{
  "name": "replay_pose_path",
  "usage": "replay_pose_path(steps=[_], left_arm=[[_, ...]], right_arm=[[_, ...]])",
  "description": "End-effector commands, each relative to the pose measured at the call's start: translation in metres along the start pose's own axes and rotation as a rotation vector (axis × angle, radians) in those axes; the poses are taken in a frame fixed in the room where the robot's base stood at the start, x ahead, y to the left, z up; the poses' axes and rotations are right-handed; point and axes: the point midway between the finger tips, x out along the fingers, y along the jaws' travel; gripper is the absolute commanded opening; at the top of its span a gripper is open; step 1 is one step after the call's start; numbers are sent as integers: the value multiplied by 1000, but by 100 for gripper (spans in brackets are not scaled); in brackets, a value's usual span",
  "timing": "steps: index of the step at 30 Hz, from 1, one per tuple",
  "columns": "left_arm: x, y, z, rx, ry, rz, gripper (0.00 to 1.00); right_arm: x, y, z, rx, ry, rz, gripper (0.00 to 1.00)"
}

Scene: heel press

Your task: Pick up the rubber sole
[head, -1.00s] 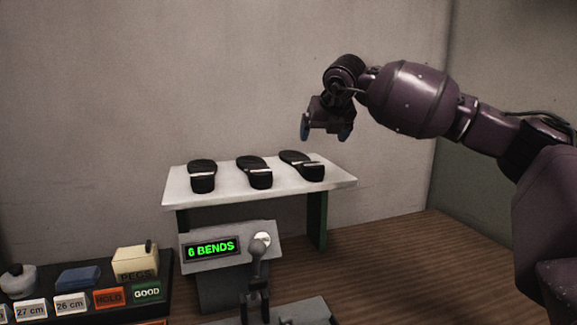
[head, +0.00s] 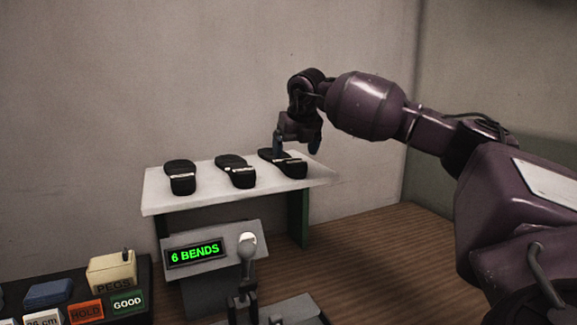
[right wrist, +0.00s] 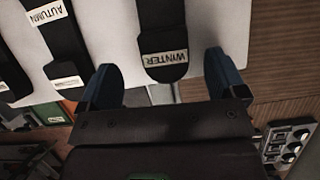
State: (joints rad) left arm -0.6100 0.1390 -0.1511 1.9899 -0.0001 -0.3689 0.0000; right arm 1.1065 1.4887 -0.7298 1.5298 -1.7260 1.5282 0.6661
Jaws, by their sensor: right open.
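Three black rubber soles lie in a row on a white raised shelf (head: 215,200). The right-hand sole (head: 283,163) has a pale label that reads WINTER in the right wrist view (right wrist: 163,68). The middle sole (head: 236,170) reads AUTUMN in the right wrist view (right wrist: 68,38). The left-hand sole (head: 180,177) also has a pale label. My right gripper (head: 297,147) is open at the right-hand sole. In the right wrist view its blue fingers (right wrist: 166,82) stand apart, one to each side of the WINTER sole's end. My left gripper is not in view.
Below the shelf a box with a display (head: 195,253) reads 6 BENDS, with a lever (head: 247,258) in front. At lower left are a PEGS box (head: 112,272), a HOLD label (head: 86,311) and a GOOD label (head: 127,303). A wall stands behind the shelf.

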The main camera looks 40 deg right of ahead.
Motion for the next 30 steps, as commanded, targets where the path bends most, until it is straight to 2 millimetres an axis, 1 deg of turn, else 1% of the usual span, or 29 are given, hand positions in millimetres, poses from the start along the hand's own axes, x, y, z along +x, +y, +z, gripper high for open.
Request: replay_pose_path(steps=[3,9,12,19,30], left_arm=[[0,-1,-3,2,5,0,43],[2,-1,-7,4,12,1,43],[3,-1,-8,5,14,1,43],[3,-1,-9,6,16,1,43],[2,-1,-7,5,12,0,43]], right_arm=[[17,-4,-4,0,4,-3,90],[40,-5,-5,1,4,-1,90],[45,-5,-5,0,3,-1,90],[46,-5,-5,0,2,-1,90],[46,-5,-5,0,2,-1,33]])
